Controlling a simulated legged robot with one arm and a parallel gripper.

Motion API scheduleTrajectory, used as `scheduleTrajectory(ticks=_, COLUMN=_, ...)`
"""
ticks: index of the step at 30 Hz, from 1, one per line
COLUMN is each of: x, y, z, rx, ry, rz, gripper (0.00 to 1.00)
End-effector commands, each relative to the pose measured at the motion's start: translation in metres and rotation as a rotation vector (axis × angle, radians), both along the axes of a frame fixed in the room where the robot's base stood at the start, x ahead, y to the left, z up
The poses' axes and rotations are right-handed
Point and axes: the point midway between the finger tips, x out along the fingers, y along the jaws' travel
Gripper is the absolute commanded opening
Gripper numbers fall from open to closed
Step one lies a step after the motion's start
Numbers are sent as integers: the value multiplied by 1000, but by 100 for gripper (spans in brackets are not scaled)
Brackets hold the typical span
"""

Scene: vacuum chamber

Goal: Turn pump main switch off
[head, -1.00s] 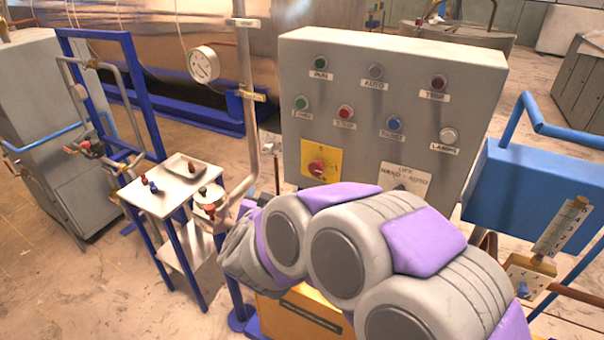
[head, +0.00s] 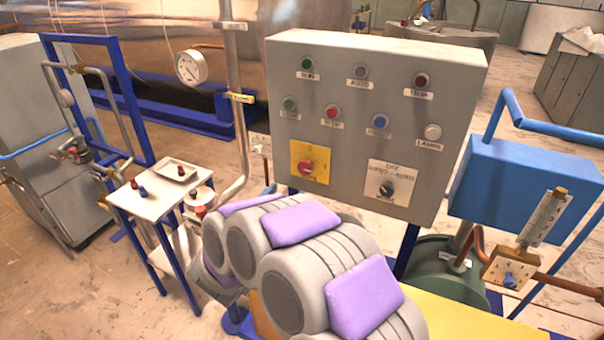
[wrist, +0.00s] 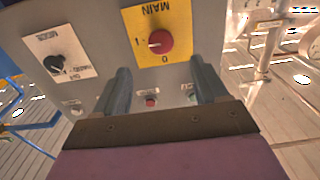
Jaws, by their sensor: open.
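The main switch is a red knob (head: 306,167) on a yellow plate (head: 322,150), low on the left of the grey control panel (head: 290,70). In the wrist view the panel appears upside down; the red knob (wrist: 161,42) sits on the yellow plate marked MAIN, 0 and 1. A pale mark on the knob seems to point toward the 1. My gripper (wrist: 160,70) is open and empty, its two fingers apart below the knob in that picture, not around it. In the head view my arm hides the gripper.
A black mode selector (head: 386,188) sits right of the main switch. Several buttons and lamps fill the panel above. A small white table (head: 150,205) with loose parts stands left. A blue box (head: 520,185) and a flowmeter (head: 545,220) stand right.

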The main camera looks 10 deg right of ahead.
Motion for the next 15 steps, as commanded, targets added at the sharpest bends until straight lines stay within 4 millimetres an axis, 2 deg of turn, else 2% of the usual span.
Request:
scheduleTrajectory(ticks=9, x=51, y=-37, z=-1, rx=0, ry=0, rz=-2, gripper=73)
scheduleTrajectory(ticks=15, x=76, y=-56, z=-1, rx=1, ry=0, rz=-1, gripper=73)
